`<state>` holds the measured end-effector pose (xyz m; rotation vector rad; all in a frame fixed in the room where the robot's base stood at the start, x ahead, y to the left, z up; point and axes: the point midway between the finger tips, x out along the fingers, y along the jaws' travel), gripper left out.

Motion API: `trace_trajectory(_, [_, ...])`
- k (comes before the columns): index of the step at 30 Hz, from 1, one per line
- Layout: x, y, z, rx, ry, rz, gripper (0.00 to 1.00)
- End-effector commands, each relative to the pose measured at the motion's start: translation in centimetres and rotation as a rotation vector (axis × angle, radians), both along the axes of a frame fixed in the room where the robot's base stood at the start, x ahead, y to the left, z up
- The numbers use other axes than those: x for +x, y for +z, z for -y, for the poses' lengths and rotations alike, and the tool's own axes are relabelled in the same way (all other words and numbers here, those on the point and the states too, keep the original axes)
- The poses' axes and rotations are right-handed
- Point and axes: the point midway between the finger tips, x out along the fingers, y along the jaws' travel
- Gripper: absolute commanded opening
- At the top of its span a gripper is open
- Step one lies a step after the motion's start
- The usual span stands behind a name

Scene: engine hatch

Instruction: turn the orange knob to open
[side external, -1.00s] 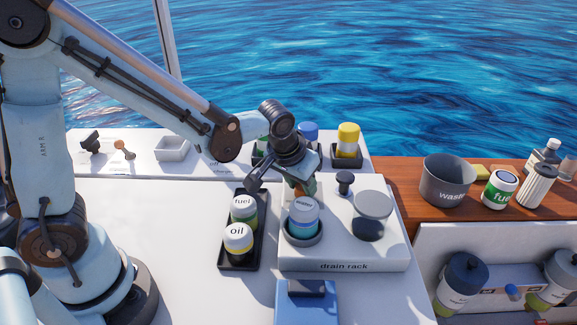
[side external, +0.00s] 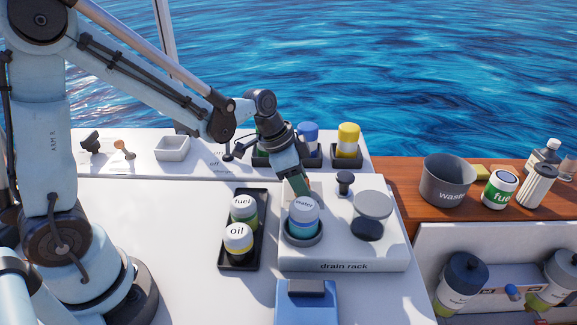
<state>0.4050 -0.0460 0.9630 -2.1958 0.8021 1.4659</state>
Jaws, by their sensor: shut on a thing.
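The white drain rack (side external: 330,266) stands at the middle of the deck. The orange knob (side external: 288,190) shows only as a small orange patch at the rack's back left, beside my gripper's fingers. My gripper (side external: 300,190) reaches down there from behind, tilted, and is shut on the knob. The fingertips and most of the knob are hidden behind the water jar (side external: 304,213), so I cannot read the knob's angle.
A dark post (side external: 345,182) and a grey-lidded round part (side external: 373,205) stand on the rack to the right. Fuel (side external: 244,207) and oil (side external: 239,240) jars stand in a black tray at left. Behind are blue (side external: 308,132) and yellow-capped (side external: 348,138) bottles.

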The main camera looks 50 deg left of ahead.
Motion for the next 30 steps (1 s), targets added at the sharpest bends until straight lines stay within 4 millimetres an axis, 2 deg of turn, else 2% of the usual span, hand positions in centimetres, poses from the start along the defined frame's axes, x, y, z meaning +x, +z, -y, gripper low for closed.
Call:
trace_trajectory(9, [0.03, -0.01, -0.05, 0.002, -0.092, 0.0, 0.06])
trace_trajectory(23, [0.02, -0.03, -0.06, 0.003, -0.103, 0.0, 0.06])
trace_trajectory(24, [0.02, -0.03, -0.06, 0.002, -0.102, -0.001, 0.41])
trace_trajectory(28, [0.03, -0.03, -0.05, 0.002, -0.102, -0.001, 0.61])
trace_trajectory(30, [0.03, -0.03, -0.05, 0.002, -0.101, -0.001, 0.61])
